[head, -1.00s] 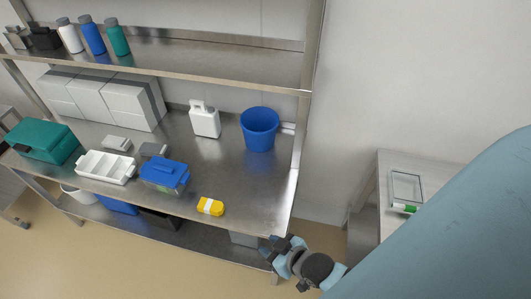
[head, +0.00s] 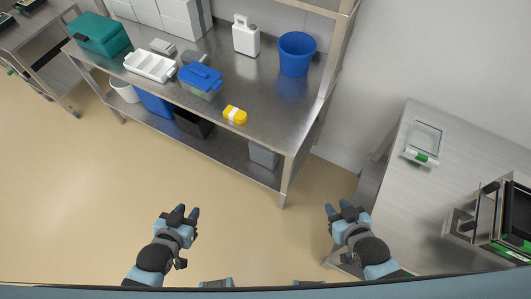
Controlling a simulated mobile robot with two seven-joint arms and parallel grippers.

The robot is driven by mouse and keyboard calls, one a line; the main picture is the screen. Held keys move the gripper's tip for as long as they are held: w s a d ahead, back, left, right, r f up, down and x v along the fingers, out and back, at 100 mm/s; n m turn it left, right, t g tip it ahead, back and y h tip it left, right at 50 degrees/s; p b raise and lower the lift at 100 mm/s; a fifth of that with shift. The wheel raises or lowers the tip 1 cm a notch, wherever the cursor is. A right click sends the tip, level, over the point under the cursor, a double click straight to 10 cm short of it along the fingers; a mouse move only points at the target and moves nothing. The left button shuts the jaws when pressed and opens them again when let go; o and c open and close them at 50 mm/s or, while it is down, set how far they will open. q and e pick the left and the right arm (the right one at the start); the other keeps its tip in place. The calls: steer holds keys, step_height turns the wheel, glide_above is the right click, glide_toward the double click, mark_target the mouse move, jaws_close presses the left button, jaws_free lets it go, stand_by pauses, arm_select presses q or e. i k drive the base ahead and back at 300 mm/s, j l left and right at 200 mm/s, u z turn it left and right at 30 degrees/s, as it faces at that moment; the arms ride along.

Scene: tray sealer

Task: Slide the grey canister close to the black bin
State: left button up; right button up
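The grey canister (head: 264,154) stands on the lower shelf of the steel workbench, near its right end and partly hidden under the worktop. The black bin (head: 193,123) is on the same shelf further left, with a stretch of bare shelf between them. My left gripper (head: 185,212) is over the floor in front of the bench, empty, with its fingers apart. My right gripper (head: 339,208) is empty and open, right of the bench's front right leg. Neither gripper touches the canister or the bin.
A blue bin (head: 155,104) and a white bucket (head: 125,92) stand left of the black bin. The bench's front leg (head: 285,182) is right of the canister. A side table (head: 400,190) is at the right. The floor in front is clear.

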mark_target(261, 155)
steer(key=i+j+z, duration=0.1)
steer(key=j+z, duration=0.25)
steer(key=j, duration=0.35)
steer(key=j+z, duration=0.35)
steer(key=j, duration=0.35)
steer(key=j+z, duration=0.35)
steer(key=j, duration=0.4)
steer(key=k, duration=0.05)
